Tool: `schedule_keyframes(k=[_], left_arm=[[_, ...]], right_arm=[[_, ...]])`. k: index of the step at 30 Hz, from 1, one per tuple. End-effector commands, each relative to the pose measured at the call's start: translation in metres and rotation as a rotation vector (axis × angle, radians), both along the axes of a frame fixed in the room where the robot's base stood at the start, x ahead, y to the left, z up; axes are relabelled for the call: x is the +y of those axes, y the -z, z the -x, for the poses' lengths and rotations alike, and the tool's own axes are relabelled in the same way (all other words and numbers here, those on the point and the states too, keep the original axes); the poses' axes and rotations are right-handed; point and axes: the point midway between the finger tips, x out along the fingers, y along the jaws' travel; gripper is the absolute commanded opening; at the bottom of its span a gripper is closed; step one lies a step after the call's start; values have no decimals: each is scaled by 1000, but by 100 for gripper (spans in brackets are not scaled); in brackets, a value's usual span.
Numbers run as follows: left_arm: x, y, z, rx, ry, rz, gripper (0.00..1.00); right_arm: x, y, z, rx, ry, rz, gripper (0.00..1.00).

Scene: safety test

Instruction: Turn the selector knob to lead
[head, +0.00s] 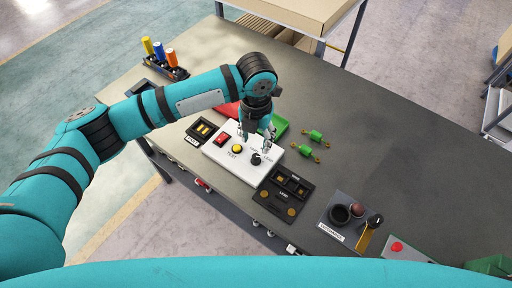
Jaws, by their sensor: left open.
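A white control panel (218,152) lies on the grey table. It carries a black selector knob (256,159), a yellow round button (237,150) and a red switch (222,138). Small labels sit by the controls, too small to read for sure. My left gripper (256,142) points down over the panel's far right part, open, with its fingers just behind the knob. I cannot tell whether a finger touches the knob. My right gripper is out of view.
A black tray with gold discs (275,202) lies right of the panel. Green-ended components (313,135) and red and green bins (279,127) are near the gripper.

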Motion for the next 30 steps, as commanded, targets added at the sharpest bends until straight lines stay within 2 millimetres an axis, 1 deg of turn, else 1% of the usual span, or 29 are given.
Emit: schedule_keyframes(k=[1, 3, 6, 9, 25, 28, 30], left_arm=[[0, -9, -1, -3, 0, 0, 47], [0, -18, -1, -2, 0, 0, 47], [0, -27, 0, -1, -1, -1, 47], [0, -30, 0, 0, -1, -1, 47], [0, -30, 1, 1, -4, 2, 47], [-7, -24, 9, 8, -43, 29, 47], [-17, -16, 22, 18, -122, 75, 47]], right_arm=[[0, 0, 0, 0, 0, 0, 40], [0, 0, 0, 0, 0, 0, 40], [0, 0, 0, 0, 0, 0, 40], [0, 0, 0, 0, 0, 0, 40], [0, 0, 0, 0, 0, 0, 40], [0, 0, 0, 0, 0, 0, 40], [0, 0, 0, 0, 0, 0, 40]])
